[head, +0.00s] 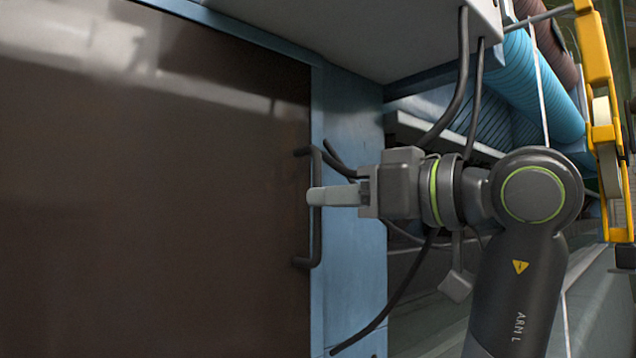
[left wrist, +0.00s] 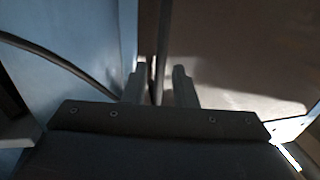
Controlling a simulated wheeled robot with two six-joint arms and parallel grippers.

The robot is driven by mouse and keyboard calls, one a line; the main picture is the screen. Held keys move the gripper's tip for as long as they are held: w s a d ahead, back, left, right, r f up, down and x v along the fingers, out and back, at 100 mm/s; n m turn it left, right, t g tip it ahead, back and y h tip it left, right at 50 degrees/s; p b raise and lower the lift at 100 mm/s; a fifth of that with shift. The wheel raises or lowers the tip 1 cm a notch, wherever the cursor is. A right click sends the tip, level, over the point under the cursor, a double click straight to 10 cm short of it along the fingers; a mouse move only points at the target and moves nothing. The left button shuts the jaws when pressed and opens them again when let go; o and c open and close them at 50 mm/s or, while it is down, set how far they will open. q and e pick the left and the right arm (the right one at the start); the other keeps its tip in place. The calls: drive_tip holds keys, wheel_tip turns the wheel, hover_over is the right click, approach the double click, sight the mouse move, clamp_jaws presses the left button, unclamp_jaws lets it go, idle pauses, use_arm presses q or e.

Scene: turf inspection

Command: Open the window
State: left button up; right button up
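The window is a large dark brown glossy panel (head: 150,200) filling the left of the head view, set against a blue frame (head: 347,130). A dark upright bar handle (head: 316,170) stands at the panel's right edge. My left gripper (head: 325,196) reaches it from the right, and its fingers cover the handle's middle. In the left wrist view the gripper (left wrist: 160,86) is open, with one finger on each side of the handle bar (left wrist: 160,45). Gaps show beside the bar; whether a finger touches it I cannot tell. My right gripper is not in view.
Dark cables (head: 458,85) hang beside and behind my left arm. A grey box (head: 350,30) overhangs above. Blue ribbed hose (head: 540,85) and a yellow bracket (head: 600,100) stand at the right. The space in front of the panel looks clear.

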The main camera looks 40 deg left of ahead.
sight(317, 252)
use_arm(q)
drive_tip(key=a, duration=0.3)
drive_tip(key=shift+s+a+p, duration=0.2)
drive_tip(key=shift+p, duration=0.2)
drive_tip(key=shift+d, duration=0.1)
clamp_jaws()
